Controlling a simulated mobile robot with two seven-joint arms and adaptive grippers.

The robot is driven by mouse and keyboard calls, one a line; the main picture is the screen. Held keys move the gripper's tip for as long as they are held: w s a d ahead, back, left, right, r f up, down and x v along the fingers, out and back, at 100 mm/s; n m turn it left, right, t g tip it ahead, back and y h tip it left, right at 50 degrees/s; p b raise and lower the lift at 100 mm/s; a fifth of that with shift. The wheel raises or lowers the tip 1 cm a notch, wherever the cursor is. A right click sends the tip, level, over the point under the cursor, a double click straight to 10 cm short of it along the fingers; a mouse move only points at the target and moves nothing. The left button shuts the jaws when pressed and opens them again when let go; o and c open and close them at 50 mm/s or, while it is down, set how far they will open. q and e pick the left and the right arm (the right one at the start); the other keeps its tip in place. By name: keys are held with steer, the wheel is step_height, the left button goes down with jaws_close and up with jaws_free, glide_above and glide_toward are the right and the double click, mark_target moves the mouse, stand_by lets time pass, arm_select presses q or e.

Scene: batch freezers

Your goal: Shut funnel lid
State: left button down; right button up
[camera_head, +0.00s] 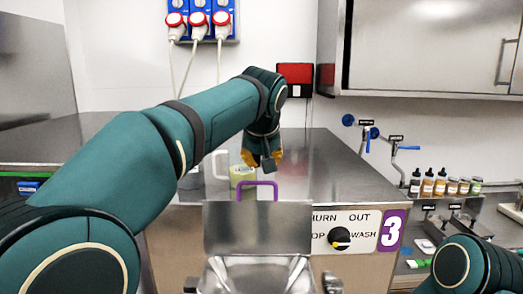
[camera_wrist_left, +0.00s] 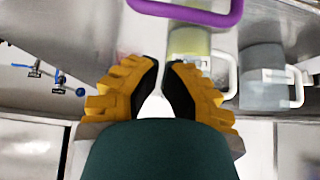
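The funnel lid (camera_head: 257,228) is a metal plate that stands upright, raised at the back of the metal funnel (camera_head: 258,274). Its purple handle (camera_head: 257,184) sticks up from its top edge. The handle also shows at the top of the left wrist view (camera_wrist_left: 190,12), beyond the fingertips. My left gripper (camera_head: 263,163) hangs just above and behind the handle in the head view, apart from it. In the wrist view its yellow fingers with black pads (camera_wrist_left: 163,66) are parted by a narrow, empty gap. My right gripper is out of view.
A yellowish jug (camera_head: 242,175) and a grey jug (camera_head: 190,178) stand on the metal top near my left gripper. Below is a panel with a black knob (camera_head: 339,238). Blue-handled taps (camera_head: 392,147) and several bottles (camera_head: 440,183) are at the right.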

arm_select(q)
steer(key=x, duration=0.3)
steer(key=shift+w+f, duration=0.15)
steer(key=shift+f, duration=0.1)
steer(key=shift+s+f, duration=0.15)
steer(key=shift+s, duration=0.15)
steer(key=shift+s+b, duration=0.4)
steer(key=shift+s, duration=1.1)
steer(key=shift+s, duration=0.1)
